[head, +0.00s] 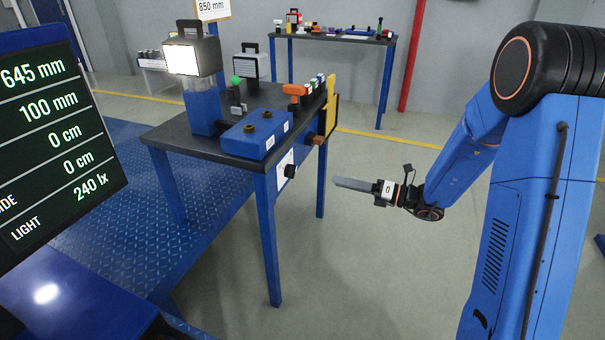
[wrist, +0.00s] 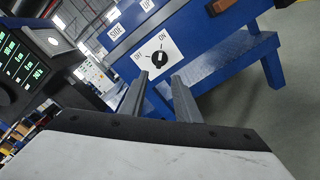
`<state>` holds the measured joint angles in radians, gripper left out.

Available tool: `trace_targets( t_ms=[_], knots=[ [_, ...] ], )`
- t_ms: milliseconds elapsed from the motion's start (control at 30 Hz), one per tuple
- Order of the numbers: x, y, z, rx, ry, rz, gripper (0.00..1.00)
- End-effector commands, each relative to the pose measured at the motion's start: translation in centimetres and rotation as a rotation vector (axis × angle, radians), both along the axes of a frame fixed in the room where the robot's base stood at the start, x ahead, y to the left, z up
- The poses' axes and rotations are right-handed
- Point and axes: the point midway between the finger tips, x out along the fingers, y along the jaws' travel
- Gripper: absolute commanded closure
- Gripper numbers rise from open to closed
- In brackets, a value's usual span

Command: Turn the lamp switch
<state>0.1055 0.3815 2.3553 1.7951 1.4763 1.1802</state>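The lamp switch is a black rotary knob (head: 290,171) on a white plate on the front of the blue table. In the wrist view the knob (wrist: 160,58) sits on its plate (wrist: 148,66), with OFF at the left and ON above. Its pointer is too small to read surely. My gripper (head: 338,182) is to the right of the knob in the head view, apart from it. In the wrist view my gripper's two fingers (wrist: 159,77) are spread with an empty gap, pointing toward the knob. A lamp (head: 184,57) on a blue post glows brightly.
The dark tabletop (head: 190,143) carries a blue block with buttons (head: 256,134), an orange-handled tool (head: 294,90) and a second lamp (head: 251,65). A brown handle (head: 317,139) juts from the table's right side. A screen (head: 55,120) reads 240 lx. Floor around my gripper is clear.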

Motion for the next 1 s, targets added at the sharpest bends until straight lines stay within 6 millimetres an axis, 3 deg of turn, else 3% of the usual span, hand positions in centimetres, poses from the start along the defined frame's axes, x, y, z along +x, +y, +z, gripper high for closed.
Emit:
trace_targets(
  t_ms=[700,1000],
  knots=[
    [3.8,10.9,0.0,-0.001,-0.001,0.004,0.70],
    [4.8,13.3,0.0,-0.001,0.000,0.001,0.70]
  ],
)
